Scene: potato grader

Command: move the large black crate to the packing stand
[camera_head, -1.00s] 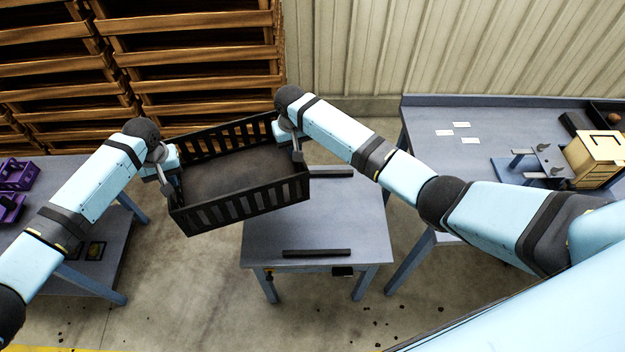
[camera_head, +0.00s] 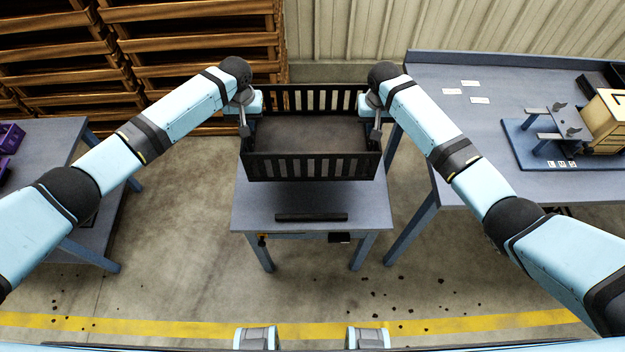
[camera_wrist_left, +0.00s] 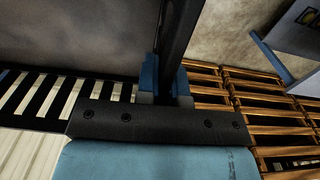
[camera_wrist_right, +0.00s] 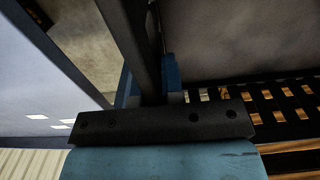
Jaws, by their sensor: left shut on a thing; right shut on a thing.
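The large black crate (camera_head: 311,167) is slatted, looks empty and is about level between my two grippers. In the head view it overlaps the back part of the small blue-grey stand (camera_head: 312,203) in the middle. I cannot tell whether it hangs above the stand or touches it. My left gripper (camera_head: 245,120) is shut on the crate's left end wall, also seen in the left wrist view (camera_wrist_left: 165,85). My right gripper (camera_head: 376,125) is shut on its right end wall, also seen in the right wrist view (camera_wrist_right: 150,85). A dark bar (camera_head: 311,217) lies on the stand's front part.
A long blue-grey bench (camera_head: 450,130) with white cards and a wooden box (camera_head: 606,118) stands at right. Another table (camera_head: 50,150) with purple crates (camera_head: 10,138) stands at left. Wooden pallets (camera_head: 190,50) are stacked behind. The floor in front is clear apart from small dark bits.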

